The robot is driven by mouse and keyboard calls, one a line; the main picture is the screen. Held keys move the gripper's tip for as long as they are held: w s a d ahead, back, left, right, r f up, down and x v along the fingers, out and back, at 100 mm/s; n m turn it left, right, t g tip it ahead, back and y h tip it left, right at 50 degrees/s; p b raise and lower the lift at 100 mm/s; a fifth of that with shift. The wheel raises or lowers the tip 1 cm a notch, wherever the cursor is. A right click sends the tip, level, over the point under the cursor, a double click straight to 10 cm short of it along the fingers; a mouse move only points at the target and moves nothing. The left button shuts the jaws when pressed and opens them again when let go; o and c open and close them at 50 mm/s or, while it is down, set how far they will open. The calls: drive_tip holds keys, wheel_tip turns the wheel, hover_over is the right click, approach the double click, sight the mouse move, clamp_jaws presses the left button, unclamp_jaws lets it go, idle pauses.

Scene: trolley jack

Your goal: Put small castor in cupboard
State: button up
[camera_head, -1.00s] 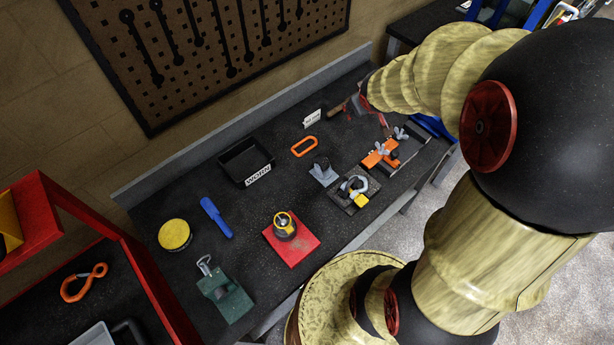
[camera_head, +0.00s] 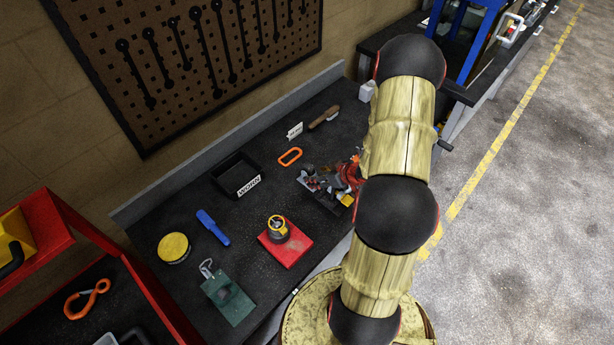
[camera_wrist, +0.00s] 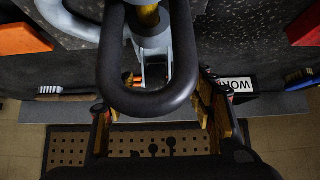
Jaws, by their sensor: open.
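A small grey castor with a dark wheel (camera_head: 308,171) appears to stand on the bench beside my gripper, partly hidden. Another wheeled piece with a yellow hub (camera_head: 277,229) sits on a red plate (camera_head: 289,252). My gripper (camera_head: 338,183) is low over the bench, mostly covered by my arm. In the wrist view its fingers (camera_wrist: 165,112) are apart. A black loop (camera_wrist: 150,103) on a grey-blue body with a yellow piece fills the space near the camera; I cannot tell whether the fingers touch it. I cannot identify a cupboard for certain.
A black tray marked WORN (camera_head: 238,175), an orange ring (camera_head: 290,157), a blue-handled tool (camera_head: 212,227), a yellow disc (camera_head: 173,247) and a green plate (camera_head: 229,297) lie on the bench. A red shelf unit (camera_head: 139,286) stands left. A wall and pegboard (camera_head: 190,60) rise behind.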

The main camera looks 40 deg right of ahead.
sight(313, 171)
drive_tip(key=w+f, duration=0.2)
drive_tip(key=w, duration=0.1)
drive_tip(key=w+f, duration=0.1)
drive_tip(key=w, duration=0.1)
drive_tip(key=shift+c, duration=1.4)
drive_tip(key=c, duration=1.1)
drive_tip(key=shift+d, duration=0.1)
clamp_jaws()
